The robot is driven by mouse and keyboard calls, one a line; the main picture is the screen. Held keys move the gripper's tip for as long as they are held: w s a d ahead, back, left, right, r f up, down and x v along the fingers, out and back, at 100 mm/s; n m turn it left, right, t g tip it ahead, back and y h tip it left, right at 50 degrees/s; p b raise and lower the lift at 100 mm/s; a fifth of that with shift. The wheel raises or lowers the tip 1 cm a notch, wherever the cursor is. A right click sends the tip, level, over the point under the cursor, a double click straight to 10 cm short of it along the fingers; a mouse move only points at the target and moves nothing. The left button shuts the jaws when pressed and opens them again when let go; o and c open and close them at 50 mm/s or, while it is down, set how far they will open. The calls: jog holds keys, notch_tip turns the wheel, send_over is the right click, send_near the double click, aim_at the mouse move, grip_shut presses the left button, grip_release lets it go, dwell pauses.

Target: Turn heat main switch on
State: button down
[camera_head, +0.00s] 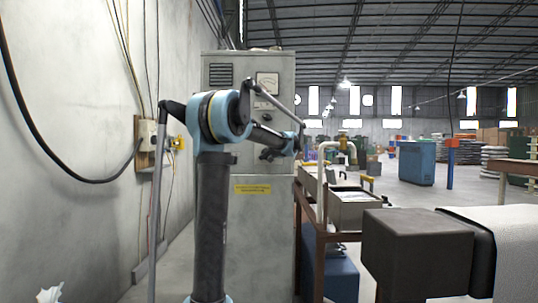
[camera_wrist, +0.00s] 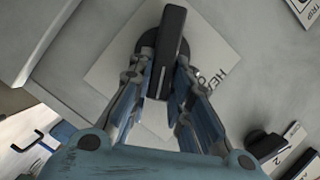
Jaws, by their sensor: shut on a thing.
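The heat main switch (camera_wrist: 172,40) is a black rotary handle on a pale square plate (camera_wrist: 106,72) whose lettering, partly hidden, begins "HE". In the wrist view, the handle runs nearly up and down the picture, tilted slightly. My gripper (camera_wrist: 160,85) has one finger on each side of the handle's lower end and is shut on it. In the head view, my gripper (camera_head: 270,153) is at the front of the grey cabinet (camera_head: 265,225), and my arm hides much of the panel and the switch.
A "TRIP" label (camera_wrist: 303,8) is at upper right. A rusty-framed bench with metal boxes (camera_head: 352,212) stands right of the cabinet; a wall (camera_head: 75,150) with cables is left.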

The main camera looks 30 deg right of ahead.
jog(key=m, duration=0.1)
jog(key=f+m+t, duration=0.1)
jog(key=m, duration=0.1)
jog(key=m+t, duration=0.1)
jog(key=shift+f+m, duration=0.25)
jog(key=shift+m, duration=0.05)
dwell(0.4)
jog(key=c, duration=1.5)
grip_release()
jog(key=shift+f, duration=0.1)
jog(key=s, duration=0.4)
jog(key=s+a, duration=0.1)
jog(key=s, duration=0.6)
jog(key=shift+s+a, duration=0.35)
jog(key=shift+a, duration=0.05)
